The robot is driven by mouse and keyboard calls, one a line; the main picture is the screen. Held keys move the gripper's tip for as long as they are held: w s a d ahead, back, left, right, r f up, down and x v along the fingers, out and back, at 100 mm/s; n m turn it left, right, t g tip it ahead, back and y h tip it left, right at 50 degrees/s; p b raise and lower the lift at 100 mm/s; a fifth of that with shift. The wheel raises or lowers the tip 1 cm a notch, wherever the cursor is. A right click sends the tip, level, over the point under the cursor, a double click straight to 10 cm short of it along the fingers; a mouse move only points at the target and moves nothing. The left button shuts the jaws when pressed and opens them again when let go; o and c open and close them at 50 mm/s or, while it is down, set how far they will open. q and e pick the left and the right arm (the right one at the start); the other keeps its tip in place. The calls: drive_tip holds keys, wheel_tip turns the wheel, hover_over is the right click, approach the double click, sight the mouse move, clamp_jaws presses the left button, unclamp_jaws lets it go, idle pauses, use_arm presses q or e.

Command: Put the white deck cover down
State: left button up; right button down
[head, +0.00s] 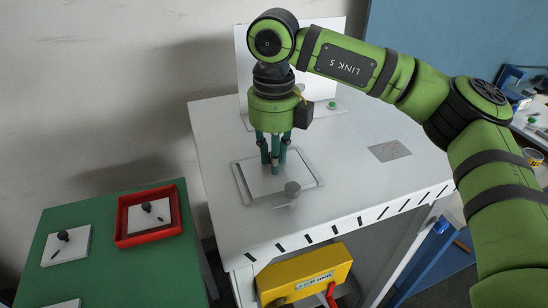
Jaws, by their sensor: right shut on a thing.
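The white deck cover (257,183) is a flat rectangular plate at the grey-edged rectangle on the white deck (225,130). My right gripper (273,166) points straight down over the cover, its dark green fingers closed together on it. The grip point is hidden between the fingers. I cannot tell whether the cover rests on the deck or hangs just above it. My left gripper is not in view.
A green table (140,270) at the left holds a red tray (123,241) and white plates with dark knobs. A white upright panel (335,75) stands behind the deck. A grey patch (389,151) lies right of the cover. A yellow box (300,275) is below the deck's front edge.

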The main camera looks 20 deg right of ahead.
drive_tip(key=shift+s, duration=0.15)
drive_tip(key=c, duration=1.1)
unclamp_jaws()
drive_tip(key=shift+r, duration=0.4)
drive_tip(key=shift+r+b, duration=0.75)
drive_tip(key=shift+r, duration=5)
